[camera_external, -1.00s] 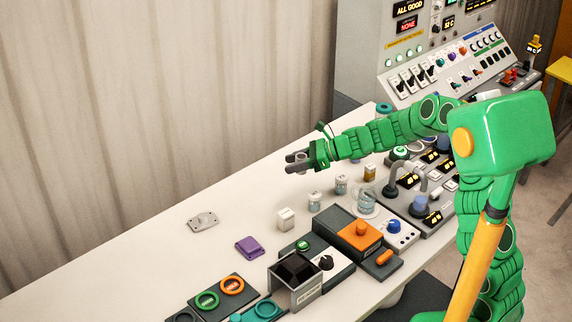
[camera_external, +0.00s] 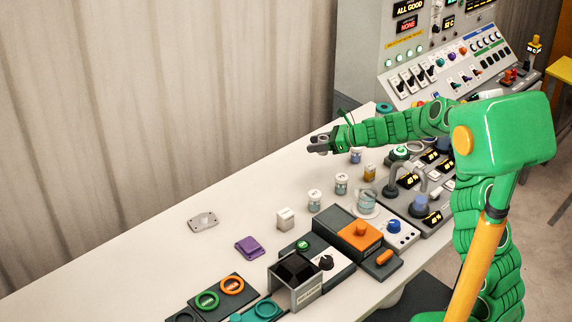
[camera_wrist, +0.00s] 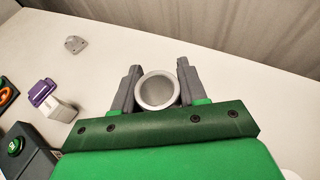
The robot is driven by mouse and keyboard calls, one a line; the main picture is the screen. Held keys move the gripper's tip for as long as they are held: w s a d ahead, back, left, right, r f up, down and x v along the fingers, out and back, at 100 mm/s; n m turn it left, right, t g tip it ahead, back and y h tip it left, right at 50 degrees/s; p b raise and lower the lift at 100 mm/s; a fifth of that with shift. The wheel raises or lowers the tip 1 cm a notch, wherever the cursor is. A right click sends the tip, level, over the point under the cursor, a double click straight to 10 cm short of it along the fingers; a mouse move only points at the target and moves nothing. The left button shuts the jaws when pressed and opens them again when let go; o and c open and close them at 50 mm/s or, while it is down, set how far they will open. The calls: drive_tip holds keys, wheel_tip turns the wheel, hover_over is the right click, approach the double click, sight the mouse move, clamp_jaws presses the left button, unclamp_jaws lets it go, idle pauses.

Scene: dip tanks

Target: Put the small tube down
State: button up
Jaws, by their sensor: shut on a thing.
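The small tube (camera_wrist: 157,91) is a pale grey, hollow cylinder. In the wrist view I look down into its round open mouth between the two grey fingers of my gripper (camera_wrist: 156,88). The fingers are shut on its sides. In the external view my gripper (camera_external: 320,143) is over the far side of the white table (camera_external: 150,262). The tube is small and mostly hidden by the fingers there. I cannot tell how high its bottom is above the table.
Several small jars, one of them (camera_external: 341,184), stand nearer the front. A white block (camera_external: 285,219), a purple block (camera_external: 249,247) and a grey plate (camera_external: 203,222) lie to the left. Control boxes, one orange-topped (camera_external: 350,229), line the front edge. The table's far left is clear.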

drive_tip(key=w+a+f, duration=0.2)
drive_tip(key=w, duration=0.2)
hover_over(302, 163)
drive_tip(key=shift+f, duration=4.4)
drive_tip(key=shift+f, duration=0.15)
drive_tip(key=o, duration=1.1)
drive_tip(key=shift+c, duration=0.2)
drive_tip(key=shift+d+r, duration=0.1)
drive_tip(key=shift+r, duration=0.1)
drive_tip(key=v, duration=1.1)
drive_tip(key=shift+s+d+r, duration=0.1)
drive_tip(key=shift+s+d, duration=0.05)
drive_tip(key=shift+d, duration=0.2)
